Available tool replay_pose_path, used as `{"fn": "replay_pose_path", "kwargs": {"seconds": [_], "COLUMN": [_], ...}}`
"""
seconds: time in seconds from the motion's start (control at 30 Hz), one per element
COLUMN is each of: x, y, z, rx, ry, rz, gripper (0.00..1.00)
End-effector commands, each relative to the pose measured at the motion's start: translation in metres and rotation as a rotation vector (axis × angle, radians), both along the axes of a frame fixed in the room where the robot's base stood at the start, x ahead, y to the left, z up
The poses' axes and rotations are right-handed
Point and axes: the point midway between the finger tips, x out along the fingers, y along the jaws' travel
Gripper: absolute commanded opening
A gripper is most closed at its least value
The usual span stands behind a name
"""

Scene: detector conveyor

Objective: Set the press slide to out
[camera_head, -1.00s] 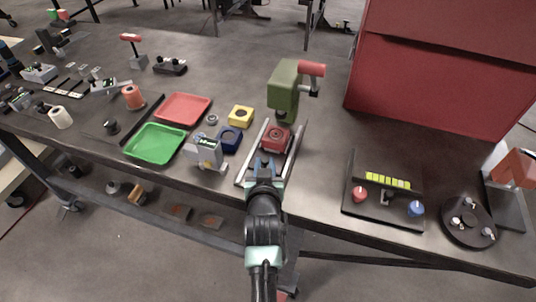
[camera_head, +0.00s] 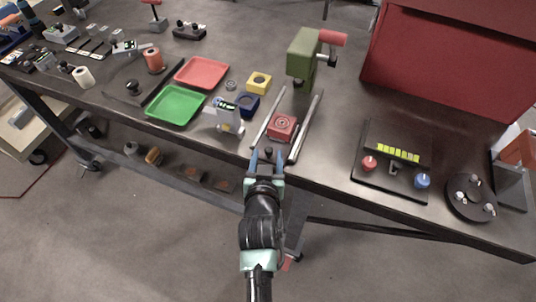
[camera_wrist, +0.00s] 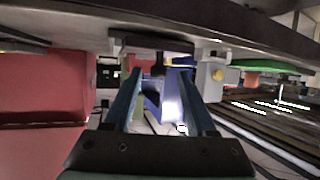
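The press slide is a red block (camera_head: 282,127) with a round recess on top. It sits between two pale rails (camera_head: 306,125), toward their front end and clear of the green press (camera_head: 301,56). A small dark handle (camera_head: 268,153) is in front of the block, near the table's front edge. My gripper (camera_head: 266,160) is at that edge, its two blue fingers spread apart on either side of the handle. In the wrist view the fingers (camera_wrist: 160,100) are also well apart. Whether either finger touches the handle cannot be told.
A black control panel (camera_head: 391,162) stands right. A large red cabinet (camera_head: 440,65) stands behind it.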

Motion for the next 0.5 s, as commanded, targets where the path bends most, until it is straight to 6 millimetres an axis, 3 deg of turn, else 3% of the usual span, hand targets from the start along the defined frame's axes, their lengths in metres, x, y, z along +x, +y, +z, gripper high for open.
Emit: {"fn": "replay_pose_path", "kwargs": {"seconds": [0.27, 0.5], "x": [-0.001, -0.025], "y": [-0.001, -0.001], "z": [0.002, 0.011], "rx": [0.0, 0.001], "ry": [-0.003, -0.002], "rz": [-0.001, -0.001], "gripper": [0.56, 0.56]}}
